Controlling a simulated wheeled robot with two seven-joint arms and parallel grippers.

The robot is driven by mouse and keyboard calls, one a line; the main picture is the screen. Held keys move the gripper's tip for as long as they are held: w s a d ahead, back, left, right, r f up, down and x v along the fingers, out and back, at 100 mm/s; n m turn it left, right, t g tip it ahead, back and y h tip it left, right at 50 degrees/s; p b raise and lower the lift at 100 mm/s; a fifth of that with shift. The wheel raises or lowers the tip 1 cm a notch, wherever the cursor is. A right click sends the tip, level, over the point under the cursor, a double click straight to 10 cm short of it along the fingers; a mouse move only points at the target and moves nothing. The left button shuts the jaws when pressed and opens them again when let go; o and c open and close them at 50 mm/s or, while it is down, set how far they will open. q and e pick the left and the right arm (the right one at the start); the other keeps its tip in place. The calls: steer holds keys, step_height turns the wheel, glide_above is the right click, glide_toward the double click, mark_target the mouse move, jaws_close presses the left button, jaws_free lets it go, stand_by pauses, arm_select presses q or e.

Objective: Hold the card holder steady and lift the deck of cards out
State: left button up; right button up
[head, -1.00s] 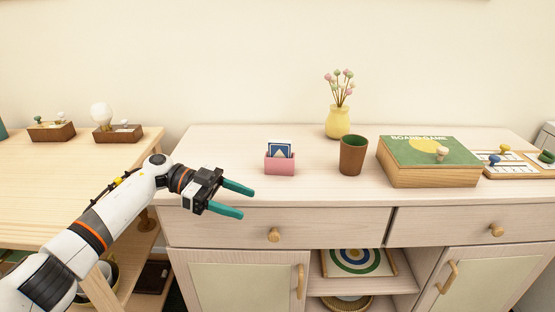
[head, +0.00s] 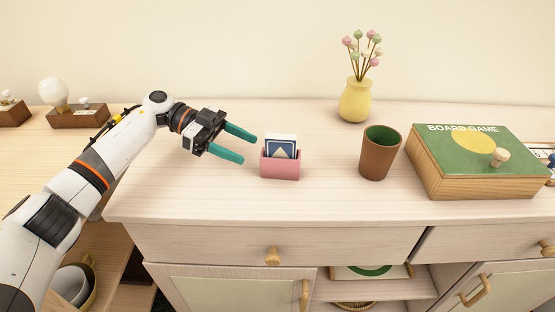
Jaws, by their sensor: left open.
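The pink card holder (head: 280,168) stands upright on the pale wooden cabinet top. The deck of cards (head: 283,142), blue and white with a pale triangle, sits in it with its upper part showing above the rim. The lower part of the deck is hidden by the holder. My left gripper (head: 250,147), with teal fingers, is open and empty just left of the holder. Its fingers point right toward the holder, and a small gap shows between them and it. My right gripper is not in view.
A brown cup (head: 378,156) with a green inside stands right of the holder. A yellow vase (head: 355,103) with flowers stands behind. A board game box (head: 470,180) lies further right. The cabinet top (head: 215,205) is clear in front of the holder.

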mark_target(275, 163)
arm_select(q)
steer(key=b+x, duration=0.2)
steer(key=x, duration=0.3)
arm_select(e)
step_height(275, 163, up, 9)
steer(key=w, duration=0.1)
arm_select(q)
steer(key=p+x, duration=0.2)
steer(key=x, duration=0.1)
steer(key=shift+s+d, duration=0.1)
steer(key=shift+d, duration=0.1)
steer(key=shift+s+d+f, duration=0.1)
steer(key=shift+d+f, duration=0.05)
steer(key=shift+d, duration=0.05)
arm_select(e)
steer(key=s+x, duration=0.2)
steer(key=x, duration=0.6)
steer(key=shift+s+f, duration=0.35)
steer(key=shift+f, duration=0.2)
arm_select(q)
steer(key=c, duration=0.9)
